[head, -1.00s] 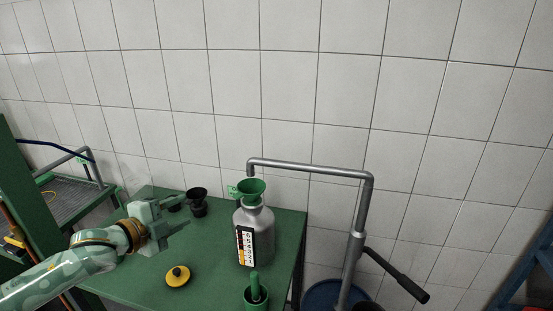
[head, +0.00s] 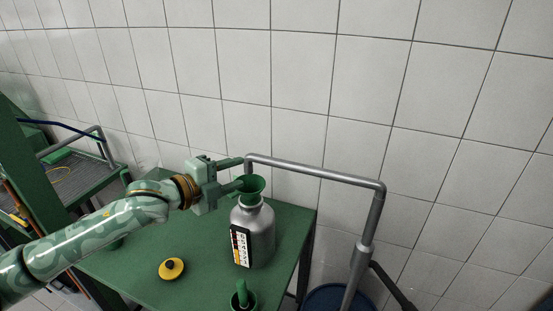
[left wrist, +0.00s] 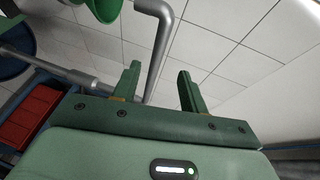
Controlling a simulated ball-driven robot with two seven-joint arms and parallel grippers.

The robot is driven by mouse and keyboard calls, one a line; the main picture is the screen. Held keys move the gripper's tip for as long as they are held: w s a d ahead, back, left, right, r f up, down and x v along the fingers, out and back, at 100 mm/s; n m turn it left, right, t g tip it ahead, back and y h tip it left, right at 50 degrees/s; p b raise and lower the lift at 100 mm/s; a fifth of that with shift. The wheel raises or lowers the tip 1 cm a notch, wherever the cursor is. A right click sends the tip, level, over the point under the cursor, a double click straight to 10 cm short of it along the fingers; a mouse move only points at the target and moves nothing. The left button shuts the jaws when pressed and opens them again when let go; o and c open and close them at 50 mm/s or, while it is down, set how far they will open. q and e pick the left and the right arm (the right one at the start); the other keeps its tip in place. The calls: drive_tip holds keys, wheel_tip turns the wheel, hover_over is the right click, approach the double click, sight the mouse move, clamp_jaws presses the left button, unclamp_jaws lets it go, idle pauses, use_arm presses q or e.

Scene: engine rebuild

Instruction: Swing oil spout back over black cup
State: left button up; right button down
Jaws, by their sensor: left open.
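The grey oil spout (head: 315,173) is a bent pipe. Its outlet end is over the green funnel (head: 252,184) in the neck of the silver bottle (head: 260,232). My left gripper (head: 241,174) is open beside the outlet end, on its left. In the left wrist view the spout (left wrist: 160,35) runs down toward the gap between the open fingers (left wrist: 157,72); I cannot tell whether they touch it. The funnel also shows in the left wrist view (left wrist: 104,8). No black cup shows now; my left arm and gripper cover that part of the table. My right gripper is out of view.
On the green table (head: 205,265) lie a yellow disc with a black knob (head: 171,269) and a green cup (head: 243,301) with a green handle in it. A blue drum (head: 323,297) and a black lever (head: 392,285) are right of the table. A tiled wall is behind.

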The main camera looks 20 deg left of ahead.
sight(267, 163)
use_arm(q)
drive_tip(key=x, duration=1.4)
drive_tip(key=shift+s, duration=0.1)
clamp_jaws()
